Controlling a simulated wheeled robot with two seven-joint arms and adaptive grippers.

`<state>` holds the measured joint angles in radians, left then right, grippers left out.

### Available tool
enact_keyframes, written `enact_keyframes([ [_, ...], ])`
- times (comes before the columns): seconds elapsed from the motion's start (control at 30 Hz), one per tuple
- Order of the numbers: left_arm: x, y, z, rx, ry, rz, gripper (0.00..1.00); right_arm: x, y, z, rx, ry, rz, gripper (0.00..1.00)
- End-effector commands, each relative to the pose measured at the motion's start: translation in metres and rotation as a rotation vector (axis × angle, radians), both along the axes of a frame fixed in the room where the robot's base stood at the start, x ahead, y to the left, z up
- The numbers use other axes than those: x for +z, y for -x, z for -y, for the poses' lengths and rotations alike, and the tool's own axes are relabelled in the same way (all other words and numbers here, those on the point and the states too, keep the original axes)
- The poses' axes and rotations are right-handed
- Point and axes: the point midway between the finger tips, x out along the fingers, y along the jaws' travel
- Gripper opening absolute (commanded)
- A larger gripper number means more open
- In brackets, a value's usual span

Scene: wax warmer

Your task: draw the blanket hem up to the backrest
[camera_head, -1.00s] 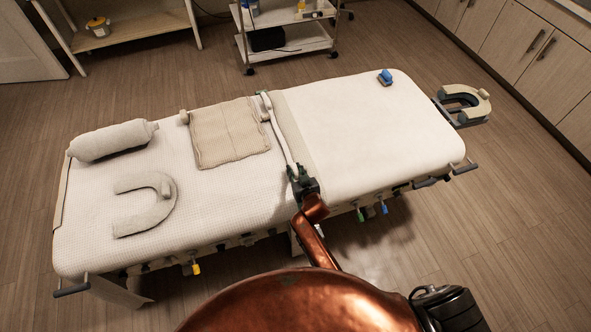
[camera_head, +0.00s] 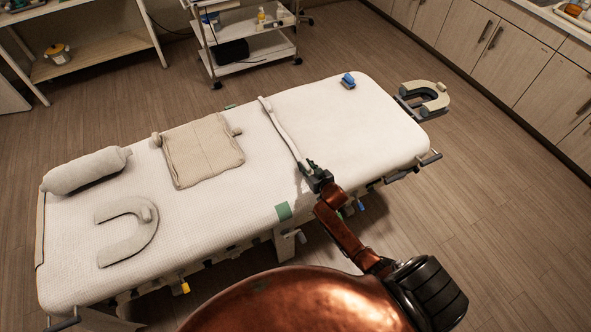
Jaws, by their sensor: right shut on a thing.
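The white waffle-textured blanket (camera_head: 225,215) covers the left and middle part of the padded table. Its hem (camera_head: 284,130) is a pale raised strip running across the table. The backrest (camera_head: 362,120) is the smooth white section to the right of the hem. My right gripper (camera_head: 315,177) is shut on the near end of the hem, at the table's near edge. My left gripper is not in view.
On the blanket lie a beige pad (camera_head: 202,152), a bolster (camera_head: 86,171) and a U-shaped cushion (camera_head: 125,232). A blue item (camera_head: 348,81) sits on the backrest's far edge. A U-shaped headrest (camera_head: 425,97) juts out at the right end. A trolley (camera_head: 240,45) stands behind.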

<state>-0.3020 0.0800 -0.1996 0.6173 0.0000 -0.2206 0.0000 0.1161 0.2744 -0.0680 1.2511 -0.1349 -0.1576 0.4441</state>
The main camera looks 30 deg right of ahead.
Motion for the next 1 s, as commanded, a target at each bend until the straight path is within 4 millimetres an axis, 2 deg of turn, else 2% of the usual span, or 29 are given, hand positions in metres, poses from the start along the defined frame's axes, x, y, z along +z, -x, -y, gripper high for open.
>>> enact_keyframes([
  [0.1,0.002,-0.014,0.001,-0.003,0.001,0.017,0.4,0.0,-0.003,0.014,0.009,0.003,-0.001,0.0],
  [0.2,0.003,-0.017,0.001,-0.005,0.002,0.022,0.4,0.0,-0.004,0.021,0.011,0.001,-0.001,0.0],
  [0.67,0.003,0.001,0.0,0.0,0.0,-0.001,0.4,-0.001,-0.003,0.03,0.008,0.001,-0.002,0.0],
  [0.7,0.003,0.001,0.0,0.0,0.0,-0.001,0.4,-0.001,-0.002,0.03,0.007,0.002,-0.002,0.23],
  [0.93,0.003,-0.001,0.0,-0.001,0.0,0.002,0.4,-0.001,-0.003,0.029,0.01,0.001,-0.002,0.39],
  [1.0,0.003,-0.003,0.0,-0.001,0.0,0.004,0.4,-0.001,-0.003,0.027,0.011,0.001,-0.002,0.39],
])
